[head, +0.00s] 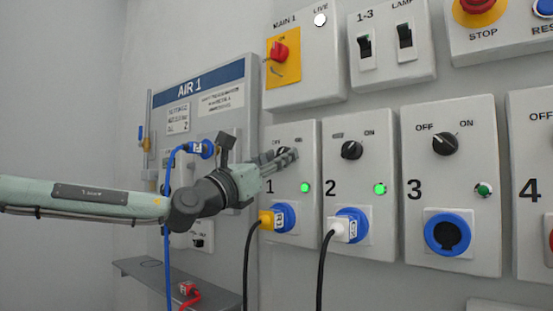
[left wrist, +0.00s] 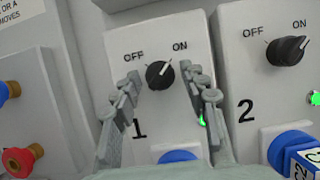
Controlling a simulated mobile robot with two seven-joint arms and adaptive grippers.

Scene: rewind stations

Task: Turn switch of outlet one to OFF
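Outlet one (head: 313,140) is the grey box marked 1, with a green light (head: 305,188) lit. Its black rotary switch (left wrist: 160,75) shows in the left wrist view, with its white mark pointing up and right, toward ON. My left gripper (head: 292,156) is in front of this box; in the left wrist view its fingers (left wrist: 168,88) are spread apart on either side of the switch. I cannot tell whether they touch it. In the head view the fingers partly cover the switch. My right gripper is not in view.
Outlet two (head: 365,204) stands close to the right, with its own switch (head: 351,150) and a plug. The AIR 1 panel (head: 222,108) is to the left. A grey shelf (head: 150,273) is below.

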